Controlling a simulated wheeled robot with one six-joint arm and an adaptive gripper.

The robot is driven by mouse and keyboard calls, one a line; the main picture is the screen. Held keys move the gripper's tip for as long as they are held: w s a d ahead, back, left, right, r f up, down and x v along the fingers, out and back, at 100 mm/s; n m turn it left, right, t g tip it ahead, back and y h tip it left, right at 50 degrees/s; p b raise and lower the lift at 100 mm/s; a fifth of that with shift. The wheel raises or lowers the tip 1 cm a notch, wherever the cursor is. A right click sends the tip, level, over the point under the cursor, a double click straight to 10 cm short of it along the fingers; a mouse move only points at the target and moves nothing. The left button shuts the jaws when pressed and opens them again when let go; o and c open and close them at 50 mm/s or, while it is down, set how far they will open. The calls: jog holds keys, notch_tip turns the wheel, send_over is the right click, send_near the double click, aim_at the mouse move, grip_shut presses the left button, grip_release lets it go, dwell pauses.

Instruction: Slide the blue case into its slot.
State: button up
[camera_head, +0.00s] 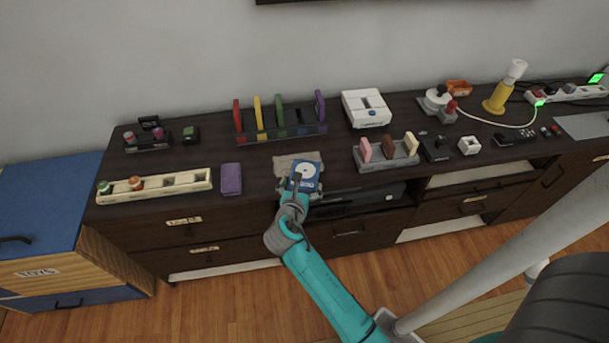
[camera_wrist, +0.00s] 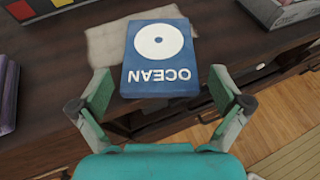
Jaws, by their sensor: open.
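The blue case (camera_head: 309,172), with a white disc and the word OCEAN, lies flat on a beige cloth (camera_head: 284,160) at the cabinet's front edge. In the wrist view the blue case (camera_wrist: 158,55) reads upside down. My gripper (camera_wrist: 161,85) is open, with one finger on each side of the case's near end and visible gaps to it. In the head view my gripper (camera_head: 298,194) partly covers that end. The dark rack (camera_head: 283,137) behind holds upright red, yellow, green and purple cases. An empty slot shows between green and purple.
A purple box (camera_head: 231,179) and a cream tray (camera_head: 155,187) lie to the left. A grey holder (camera_head: 388,160) with several upright pieces stands to the right. A white console (camera_head: 366,109) stands right of the rack. The wall is close behind.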

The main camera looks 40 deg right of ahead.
aim_at(304, 177)
jog(key=shift+x, duration=2.65)
jog(key=shift+w+r, duration=0.1)
jog(key=c, duration=0.8)
